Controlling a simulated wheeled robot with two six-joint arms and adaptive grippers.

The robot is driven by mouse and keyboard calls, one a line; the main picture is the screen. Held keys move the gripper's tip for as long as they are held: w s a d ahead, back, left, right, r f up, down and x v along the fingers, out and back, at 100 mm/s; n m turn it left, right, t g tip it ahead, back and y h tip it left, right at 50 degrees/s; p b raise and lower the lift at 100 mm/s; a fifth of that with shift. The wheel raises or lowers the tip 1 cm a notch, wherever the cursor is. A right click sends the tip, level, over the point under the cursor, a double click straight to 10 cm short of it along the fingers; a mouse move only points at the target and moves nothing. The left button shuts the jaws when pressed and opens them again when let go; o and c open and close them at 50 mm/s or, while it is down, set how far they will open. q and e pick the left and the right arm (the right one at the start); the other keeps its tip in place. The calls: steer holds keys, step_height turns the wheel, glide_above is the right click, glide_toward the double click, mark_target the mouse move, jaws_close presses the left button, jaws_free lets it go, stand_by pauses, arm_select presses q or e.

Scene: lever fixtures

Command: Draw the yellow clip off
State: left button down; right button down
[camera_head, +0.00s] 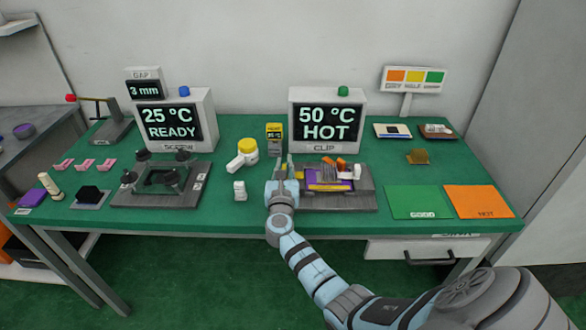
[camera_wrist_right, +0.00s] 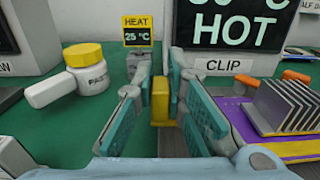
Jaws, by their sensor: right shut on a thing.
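My right gripper (camera_head: 284,165) is just left of the clip fixture (camera_head: 345,203), above the green table. In the right wrist view, its teal fingers (camera_wrist_right: 162,100) are closed on the sides of an upright yellow block, which I take to be the yellow clip (camera_wrist_right: 160,102). In the head view the fingers mostly hide that block. The fixture holds a purple board (camera_head: 312,179) with a grey finned heat sink (camera_wrist_right: 287,103) and orange levers (camera_head: 341,162). A yellow strip (camera_head: 326,187) runs along the board's front. My left gripper is not in view.
A yellow-lidded paste jar (camera_head: 247,148) and a small white piece (camera_head: 239,190) stand left of my gripper. The heat gauge (camera_head: 274,134) and the 50 °C HOT display (camera_head: 326,120) stand behind. Green (camera_head: 415,200) and orange (camera_head: 478,201) mats lie at right.

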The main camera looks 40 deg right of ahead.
steer(key=shift+a, duration=0.1)
steer(key=c, duration=1.9)
jaws_free()
steer(key=o, duration=0.3)
steer(key=shift+w+a, duration=0.15)
steer(key=shift+a, duration=0.05)
steer(key=shift+d, duration=0.1)
steer(key=shift+s, duration=0.2)
steer(key=v, duration=1.1)
steer(key=shift+s+a, duration=0.25)
steer(key=shift+a, duration=0.1)
steer(key=shift+w, duration=0.1)
